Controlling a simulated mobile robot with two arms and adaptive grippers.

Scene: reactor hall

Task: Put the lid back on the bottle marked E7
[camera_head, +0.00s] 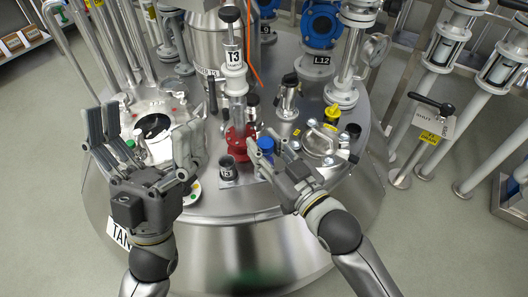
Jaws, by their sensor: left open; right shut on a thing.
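My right gripper (267,155) is shut on a small blue thing (265,144) that looks like a lid, at the front of the steel vessel's top. The fingers hide its lower part, so I cannot tell whether it sits on a bottle. I cannot make out an E7 mark. A small dark open-topped container (227,162) stands just left of that gripper; the label below it is too small to read surely. My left gripper (148,140) is open, its fingers spread wide above the left side of the vessel top, with nothing between them.
A red flange (240,143) and the tall T3 valve (233,75) rise behind the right gripper. A yellow-topped item (331,114) and a round clamped hatch (320,139) stand to its right. A round dark opening (155,125) lies behind the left gripper. Pipes crowd the back.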

